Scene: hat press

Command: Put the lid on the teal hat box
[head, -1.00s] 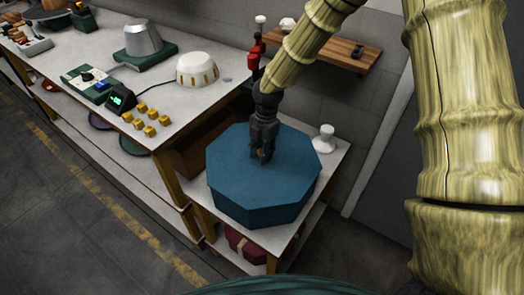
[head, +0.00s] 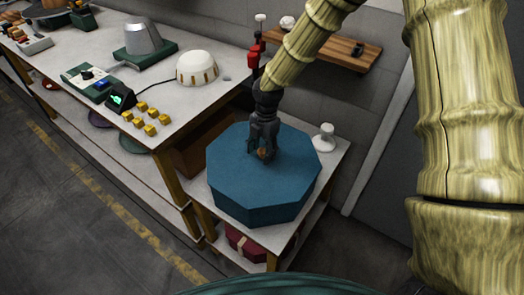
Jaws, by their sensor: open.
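The teal octagonal hat box (head: 250,208) stands on the white-topped side table, and its top is covered by a flat teal lid (head: 228,165). The lid lies level and lines up with the box walls; I cannot make out a seam between them. A small brown knob (head: 263,154) shows near the middle of the lid. My gripper (head: 262,157) points down over the lid, with its fingers spread open on either side of the knob. The fingertips are close to the lid; I cannot tell whether they touch it. The inside of the box is hidden.
A white spool-like stand (head: 324,138) is on the table behind the box, to the right. A long workbench (head: 180,107) with a pale dome (head: 198,68) and yellow blocks (head: 145,121) runs at left. A dark red box (head: 243,244) sits on the lower shelf.

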